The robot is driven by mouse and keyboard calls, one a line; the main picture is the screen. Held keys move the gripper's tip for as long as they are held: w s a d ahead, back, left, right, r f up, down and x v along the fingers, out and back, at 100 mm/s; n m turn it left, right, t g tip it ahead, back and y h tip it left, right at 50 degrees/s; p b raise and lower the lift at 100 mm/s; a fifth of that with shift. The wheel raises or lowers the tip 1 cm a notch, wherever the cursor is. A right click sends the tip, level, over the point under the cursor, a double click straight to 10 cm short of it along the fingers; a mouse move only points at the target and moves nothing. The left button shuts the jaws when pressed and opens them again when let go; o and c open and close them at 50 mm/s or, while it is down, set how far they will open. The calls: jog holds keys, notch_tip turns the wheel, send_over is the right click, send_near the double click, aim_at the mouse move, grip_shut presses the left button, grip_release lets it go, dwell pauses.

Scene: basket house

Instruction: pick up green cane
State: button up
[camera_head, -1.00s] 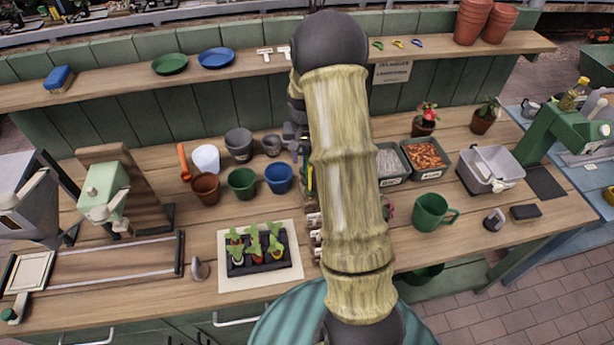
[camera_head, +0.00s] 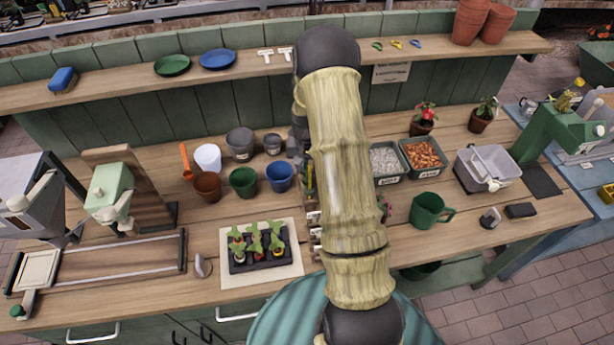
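No walking cane is clear in this view. A green mug-like can (camera_head: 427,211) with a handle on its right stands upright on the workbench, right of my arm. A green pot (camera_head: 243,182) stands on the bench left of my arm, between a brown and a blue pot. My arm's bamboo-like link fills the middle of the view. Dark parts of my gripper (camera_head: 299,148) show at its left edge, near the back of the bench and apart from the green can. The fingers are hidden behind the link.
A seedling tray (camera_head: 258,248) sits left of my arm. Gravel and bark bins (camera_head: 424,158) stand behind the can, a grey tub (camera_head: 487,168) to its right. A raised shelf (camera_head: 120,83) runs along the back. Bench in front of the can is clear.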

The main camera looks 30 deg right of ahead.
dwell(0.3)
grip_shut()
jog(key=shift+r, duration=0.1)
notch_tip(320, 180, up, 18)
jog(key=b, duration=0.4)
dwell(0.7)
